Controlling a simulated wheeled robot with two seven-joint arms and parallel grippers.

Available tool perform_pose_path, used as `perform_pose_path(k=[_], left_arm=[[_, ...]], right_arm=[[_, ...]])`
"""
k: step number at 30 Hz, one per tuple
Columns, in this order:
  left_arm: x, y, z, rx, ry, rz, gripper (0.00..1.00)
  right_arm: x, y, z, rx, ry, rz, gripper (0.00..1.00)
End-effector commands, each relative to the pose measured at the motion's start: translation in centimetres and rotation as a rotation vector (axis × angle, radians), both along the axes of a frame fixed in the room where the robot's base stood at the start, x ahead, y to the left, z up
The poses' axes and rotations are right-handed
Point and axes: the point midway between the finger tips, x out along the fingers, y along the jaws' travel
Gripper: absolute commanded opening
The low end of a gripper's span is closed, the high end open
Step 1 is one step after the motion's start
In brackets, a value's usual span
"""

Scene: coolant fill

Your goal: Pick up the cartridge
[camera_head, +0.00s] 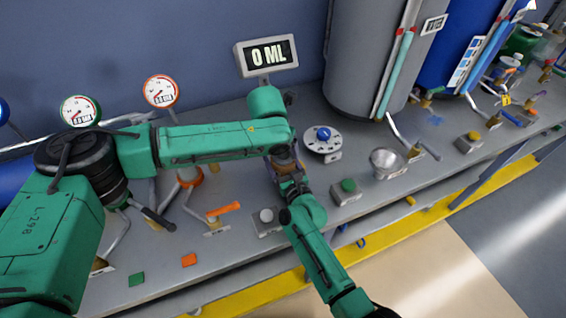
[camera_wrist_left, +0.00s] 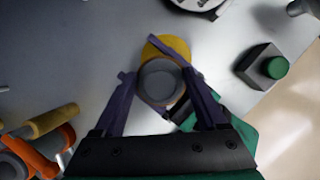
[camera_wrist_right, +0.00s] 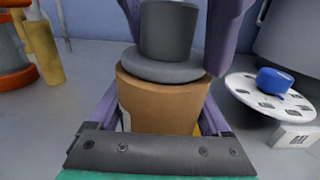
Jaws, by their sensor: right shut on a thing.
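The cartridge (camera_wrist_right: 162,95) has a brown body and a grey stepped cap; it looks upright in the right wrist view. My right gripper (camera_wrist_right: 160,115) is shut on its body, one finger on each side. My left gripper (camera_wrist_left: 158,75) is open, coming from above, with its fingers on either side of the grey cap (camera_wrist_left: 161,78). In the head view the two grippers meet above the bench and largely hide the cartridge. A yellow part (camera_wrist_left: 170,45) shows behind or below the cartridge; I cannot tell what it belongs to.
A display (camera_head: 268,54) reads 0 ML. A large grey tank (camera_head: 360,60) stands at the back.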

Motion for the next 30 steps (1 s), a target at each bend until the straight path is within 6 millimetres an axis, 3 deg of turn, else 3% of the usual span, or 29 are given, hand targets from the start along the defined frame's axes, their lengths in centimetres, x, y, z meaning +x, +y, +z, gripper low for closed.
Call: perform_pose_path(k=[9, 21, 30], left_arm=[[0.0, 0.0, 0.5, -0.001, -0.002, 0.001, 0.0], [0.0, -0.1, 9.2, -0.003, -0.002, 0.0, 0.0], [0.0, 0.0, 10.1, -0.001, -0.001, 0.0, 0.0]], right_arm=[[-0.1, 0.0, -0.2, -0.002, 0.004, 0.001, 0.25], [-0.1, 0.0, -0.2, -0.001, 0.004, 0.001, 0.25], [-0.1, 0.0, -0.2, -0.001, 0.004, 0.001, 0.25]])
